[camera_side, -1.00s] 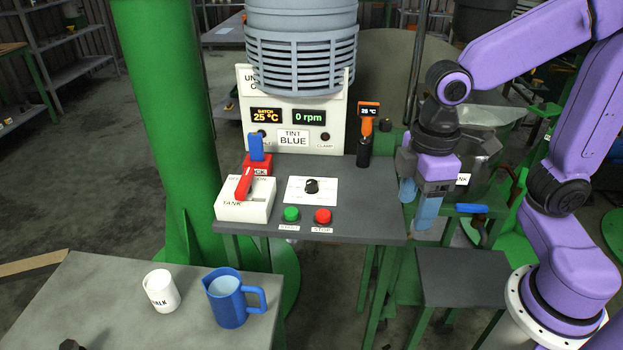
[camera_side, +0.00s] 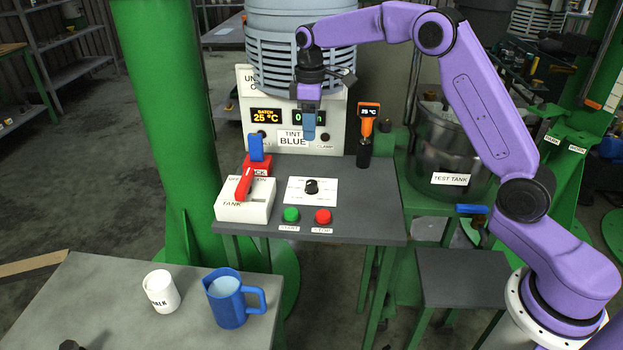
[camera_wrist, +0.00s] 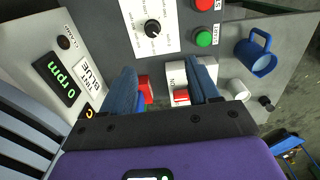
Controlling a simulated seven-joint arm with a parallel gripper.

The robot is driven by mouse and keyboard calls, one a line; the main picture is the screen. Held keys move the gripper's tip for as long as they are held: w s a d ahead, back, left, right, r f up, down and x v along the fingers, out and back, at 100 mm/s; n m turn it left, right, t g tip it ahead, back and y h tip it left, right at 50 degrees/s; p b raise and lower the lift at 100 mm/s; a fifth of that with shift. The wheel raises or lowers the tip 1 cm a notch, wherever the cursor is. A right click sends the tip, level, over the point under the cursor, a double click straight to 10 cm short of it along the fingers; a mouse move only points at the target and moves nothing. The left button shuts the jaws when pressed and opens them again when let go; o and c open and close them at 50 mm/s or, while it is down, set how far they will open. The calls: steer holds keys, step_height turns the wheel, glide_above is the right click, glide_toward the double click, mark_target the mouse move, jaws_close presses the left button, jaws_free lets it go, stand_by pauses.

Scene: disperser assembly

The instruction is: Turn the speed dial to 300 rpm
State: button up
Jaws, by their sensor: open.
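The speed dial (camera_side: 312,186) is a small black knob on a white plate (camera_side: 298,198) on the grey console top. It also shows in the wrist view (camera_wrist: 152,28), where its scale is too small to read. The rpm display shows 0 rpm in the wrist view (camera_wrist: 62,82) and is partly hidden behind my gripper in the side view. My gripper (camera_side: 309,136) is open and empty, pointing down above the dial and in front of the upright panel. In the wrist view, its two blue fingers (camera_wrist: 165,92) are spread apart and the dial lies beyond them.
A green START button (camera_side: 291,214) and red STOP button (camera_side: 323,216) sit in front of the dial. A tank switch box (camera_side: 245,210) with a red lever stands left. A thermometer (camera_side: 367,120) stands right. A blue jug (camera_side: 226,303) and white cup (camera_side: 161,290) are on the front table.

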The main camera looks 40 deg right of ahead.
steer(key=w+d, duration=0.1)
glide_toward(312, 182)
step_height(312, 182, down, 9)
steer(key=shift+a+r, duration=0.1)
steer(key=shift+r, duration=0.05)
stand_by(0.4)
steer(key=c, duration=1)
steer(key=shift+c, duration=0.2)
